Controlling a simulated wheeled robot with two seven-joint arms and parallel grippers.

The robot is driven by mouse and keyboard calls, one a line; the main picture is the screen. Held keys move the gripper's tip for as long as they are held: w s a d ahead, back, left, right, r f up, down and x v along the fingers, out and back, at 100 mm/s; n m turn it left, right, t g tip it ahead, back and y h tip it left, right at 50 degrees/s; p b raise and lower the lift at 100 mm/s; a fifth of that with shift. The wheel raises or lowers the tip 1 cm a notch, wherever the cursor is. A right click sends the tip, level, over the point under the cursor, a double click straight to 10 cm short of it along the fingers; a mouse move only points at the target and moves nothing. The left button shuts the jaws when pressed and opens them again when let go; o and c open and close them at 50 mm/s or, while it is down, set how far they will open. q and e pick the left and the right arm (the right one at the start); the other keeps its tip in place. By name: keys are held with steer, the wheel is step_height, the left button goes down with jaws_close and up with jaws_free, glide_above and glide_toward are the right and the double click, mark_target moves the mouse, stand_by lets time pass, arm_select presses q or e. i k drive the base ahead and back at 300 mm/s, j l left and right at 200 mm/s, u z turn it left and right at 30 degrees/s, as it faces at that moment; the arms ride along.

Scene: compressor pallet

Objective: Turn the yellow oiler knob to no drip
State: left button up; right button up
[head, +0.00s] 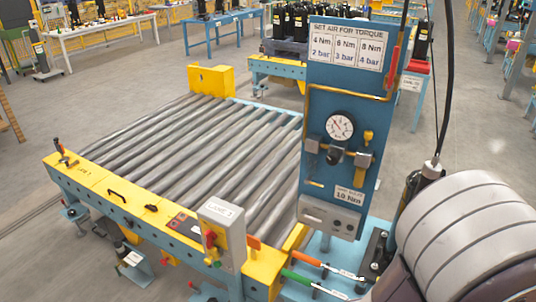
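A blue upright panel (347,90) stands right of centre in the head view. It carries a round white pressure gauge (339,127). A small yellow knob (368,136) sits just right of the gauge, above a brass-coloured fitting (362,160); it looks like the oiler knob. Its setting marks are too small to read. Nothing covers the knob, and no gripper is near it. Neither my left nor my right gripper shows in this view.
A roller conveyor (190,150) with a yellow front rail fills the middle left. A grey LANE 3 control box (221,233) stands in front of the panel. Green and orange-handled tools (307,257) lie below it. A black hose (446,80) hangs at right. Grey floor lies left.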

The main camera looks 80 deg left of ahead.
mark_target(367, 134)
steer(key=u, duration=2.4)
